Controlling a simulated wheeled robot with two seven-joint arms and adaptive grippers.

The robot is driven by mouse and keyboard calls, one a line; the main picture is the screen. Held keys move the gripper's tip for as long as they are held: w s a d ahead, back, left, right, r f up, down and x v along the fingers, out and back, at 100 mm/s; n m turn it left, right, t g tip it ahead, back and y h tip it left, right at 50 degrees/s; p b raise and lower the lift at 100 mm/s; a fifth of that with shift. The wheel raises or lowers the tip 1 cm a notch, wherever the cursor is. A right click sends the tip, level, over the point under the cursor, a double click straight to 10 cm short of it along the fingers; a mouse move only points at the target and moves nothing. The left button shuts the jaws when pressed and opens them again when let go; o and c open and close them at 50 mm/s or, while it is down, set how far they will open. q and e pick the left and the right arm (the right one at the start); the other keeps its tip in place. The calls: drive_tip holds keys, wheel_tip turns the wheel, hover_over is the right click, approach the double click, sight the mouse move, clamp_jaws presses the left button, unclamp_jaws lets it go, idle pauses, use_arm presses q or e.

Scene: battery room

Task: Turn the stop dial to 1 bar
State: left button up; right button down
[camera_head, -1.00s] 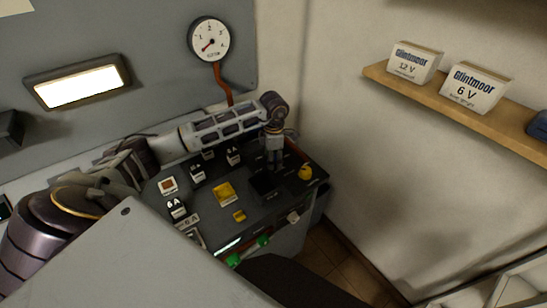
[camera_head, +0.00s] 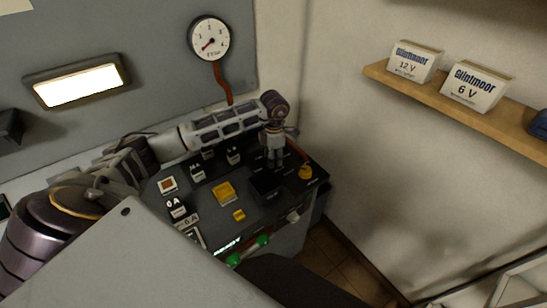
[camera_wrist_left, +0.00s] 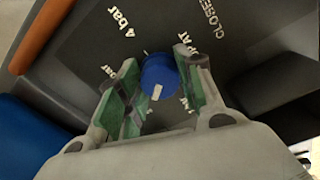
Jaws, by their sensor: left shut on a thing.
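The blue stop dial (camera_wrist_left: 158,76) shows in the left wrist view, with a white pointer mark on its near, lower side. The printed words "4 bar" and "CLOSED" lie beyond it on the dark panel; other lettering beside it is partly covered. My left gripper (camera_wrist_left: 155,85) is shut on the dial, with green-lined fingers on both sides. In the head view my left gripper (camera_head: 273,158) points down at the far right part of the control panel (camera_head: 255,205), and the dial is hidden there. My right gripper is not in view.
A round gauge (camera_head: 209,38) hangs on the wall, its needle pointing lower left. A shelf (camera_head: 470,105) with two white boxes is on the right wall.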

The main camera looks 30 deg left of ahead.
use_arm(q)
drive_tip(key=shift+n, duration=1)
drive_tip(key=shift+w+n, duration=0.1)
drive_tip(key=shift+n, duration=0.6)
drive_tip(key=n, duration=0.3)
drive_tip(key=shift+b, duration=0.4)
drive_tip(key=shift+n, duration=2)
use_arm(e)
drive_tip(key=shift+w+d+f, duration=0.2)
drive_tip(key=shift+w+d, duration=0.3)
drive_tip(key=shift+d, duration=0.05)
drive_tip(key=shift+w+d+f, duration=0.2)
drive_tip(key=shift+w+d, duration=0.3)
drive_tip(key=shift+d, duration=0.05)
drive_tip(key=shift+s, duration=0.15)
